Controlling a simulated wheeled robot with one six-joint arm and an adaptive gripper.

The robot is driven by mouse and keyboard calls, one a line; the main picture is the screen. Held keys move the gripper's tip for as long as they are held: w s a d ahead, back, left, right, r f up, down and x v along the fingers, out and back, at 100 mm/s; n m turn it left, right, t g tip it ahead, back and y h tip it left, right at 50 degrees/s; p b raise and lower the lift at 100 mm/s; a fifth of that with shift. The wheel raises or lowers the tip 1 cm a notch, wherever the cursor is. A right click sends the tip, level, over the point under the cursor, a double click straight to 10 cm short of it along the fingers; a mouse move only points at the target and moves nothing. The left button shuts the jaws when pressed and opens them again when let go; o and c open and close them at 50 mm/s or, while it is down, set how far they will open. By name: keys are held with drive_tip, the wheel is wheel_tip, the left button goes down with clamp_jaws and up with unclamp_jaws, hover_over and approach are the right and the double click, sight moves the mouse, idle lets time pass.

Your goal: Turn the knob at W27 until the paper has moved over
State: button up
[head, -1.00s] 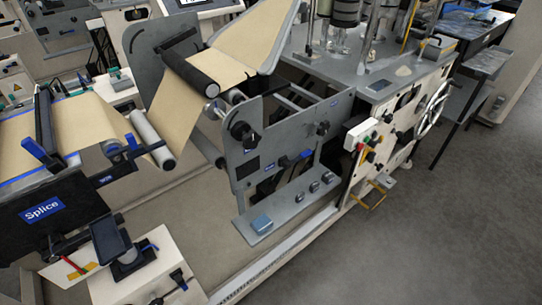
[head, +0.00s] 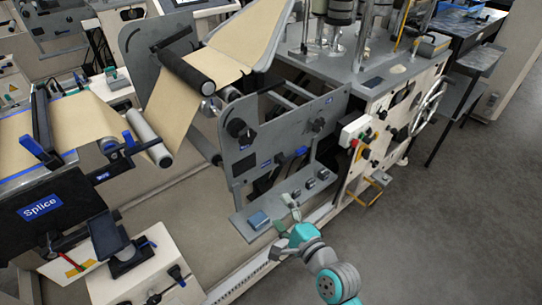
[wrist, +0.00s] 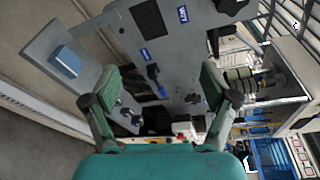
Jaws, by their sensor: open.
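The grey side panel (head: 270,150) carries a large black knob (head: 240,130) at its left and a smaller dark knob (head: 318,125) at its right. Small blue labels sit on the panel; I cannot read which is W27. Brown kraft paper (head: 225,62) runs over dark and grey rollers above and left of the panel. My gripper (head: 287,208) is open and empty, low in front of the panel by its shelf, apart from the knobs. In the wrist view my gripper (wrist: 162,88) shows its two green-padded fingers spread, with the panel (wrist: 160,35) beyond, appearing turned.
A shelf (head: 245,233) below the panel bears a blue-grey block (head: 258,220) and several small grey pieces. A control box (head: 357,131) with buttons and a handwheel (head: 428,108) stand to the right. A Splice unit (head: 60,205) is at left. Grey floor (head: 440,235) at right is clear.

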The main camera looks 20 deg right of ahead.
sight(249, 138)
drive_tip(key=w+r+m+y, duration=0.3)
drive_tip(key=w+r+m, duration=0.1)
drive_tip(key=w+r, duration=0.7)
drive_tip(key=shift+t, duration=0.3)
drive_tip(key=shift+r+x, duration=0.2)
drive_tip(key=shift+x, duration=2.1)
drive_tip(key=shift+r+x, duration=0.2)
drive_tip(key=shift+x, duration=2.1)
drive_tip(key=shift+d, duration=0.2)
drive_tip(key=c, duration=1.2)
drive_tip(key=shift+o, duration=0.2)
drive_tip(key=m, duration=0.5)
drive_tip(key=shift+m, duration=0.4)
drive_tip(key=m, duration=0.5)
drive_tip(key=shift+m, duration=0.3)
drive_tip(key=o, duration=1.2)
drive_tip(key=shift+c, duration=0.2)
